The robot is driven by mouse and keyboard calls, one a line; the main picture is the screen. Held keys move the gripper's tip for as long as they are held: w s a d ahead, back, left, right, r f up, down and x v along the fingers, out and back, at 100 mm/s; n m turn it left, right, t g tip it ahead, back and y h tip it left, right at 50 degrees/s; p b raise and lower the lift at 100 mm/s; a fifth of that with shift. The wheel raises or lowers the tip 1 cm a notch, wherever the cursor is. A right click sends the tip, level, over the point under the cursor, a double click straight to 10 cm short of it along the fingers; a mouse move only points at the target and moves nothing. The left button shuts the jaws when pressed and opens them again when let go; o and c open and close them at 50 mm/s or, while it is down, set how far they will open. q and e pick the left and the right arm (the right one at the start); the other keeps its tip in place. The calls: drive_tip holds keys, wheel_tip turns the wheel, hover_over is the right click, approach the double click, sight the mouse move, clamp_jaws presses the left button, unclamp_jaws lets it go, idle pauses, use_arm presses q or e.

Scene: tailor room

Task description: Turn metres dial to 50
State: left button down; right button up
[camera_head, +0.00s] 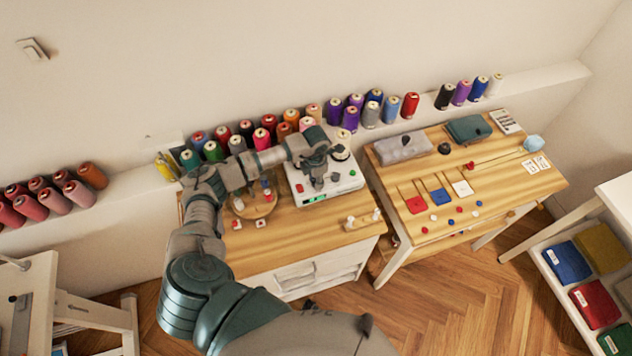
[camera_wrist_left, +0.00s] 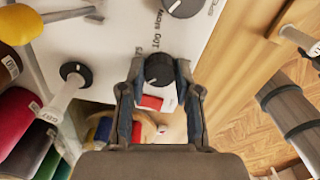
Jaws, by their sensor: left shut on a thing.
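A white machine (camera_head: 341,188) with a green-lit display (camera_head: 314,199) stands on the left wooden table. My left gripper (camera_head: 318,178) reaches down over its panel. In the left wrist view, my left gripper (camera_wrist_left: 160,78) is shut on a black dial (camera_wrist_left: 159,70) with a white pointer mark, one finger on each side. A red part (camera_wrist_left: 152,102) shows just below this dial. A second dark dial (camera_wrist_left: 184,5) is partly cut off at the top edge. My right gripper is not in view.
Several thread spools (camera_head: 262,138) line the back ledge. A round wooden tray (camera_head: 254,207) sits left of the machine. A second table (camera_head: 500,190) with coloured pieces stands to the right.

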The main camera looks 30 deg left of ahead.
use_arm(q)
drive_tip(key=shift+w+a+m+b, duration=0.1)
drive_tip(key=shift+m+b, duration=1.2)
drive_tip(key=shift+m, duration=0.9)
drive_tip(key=c, duration=0.8)
unclamp_jaws()
wheel_tip(320, 180, up, 12)
drive_tip(key=shift+a+f, duration=0.1)
